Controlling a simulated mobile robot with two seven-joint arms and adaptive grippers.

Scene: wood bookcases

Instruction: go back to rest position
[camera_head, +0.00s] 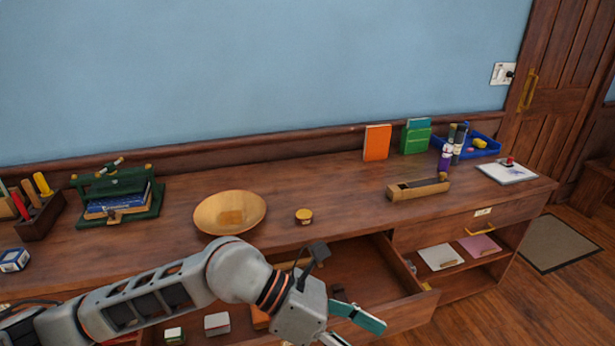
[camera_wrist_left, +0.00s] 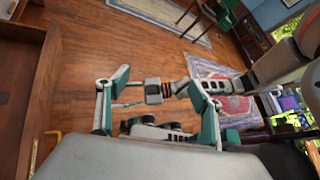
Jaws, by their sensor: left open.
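My left arm comes in from the left in the head view, across the front of the wooden bookcase. Its gripper (camera_head: 362,333) hangs near the open drawer, low in the picture, fingers spread and empty. In the left wrist view the teal-padded fingers of my left gripper (camera_wrist_left: 160,88) stand wide apart with only floor and my other arm beyond them. My right arm comes in from the right there, and its small far gripper (camera_wrist_left: 130,94) looks empty with its fingers apart. My right arm is not in the head view.
An open drawer (camera_head: 376,283) juts from the bookcase (camera_head: 330,190) beside my left gripper. On top stand a wooden bowl (camera_head: 230,213), a small yellow-lidded jar (camera_head: 304,216), a wood plane (camera_head: 417,188) and a blue tray (camera_head: 489,149). Open floor (camera_wrist_left: 100,60) shows in the wrist view.

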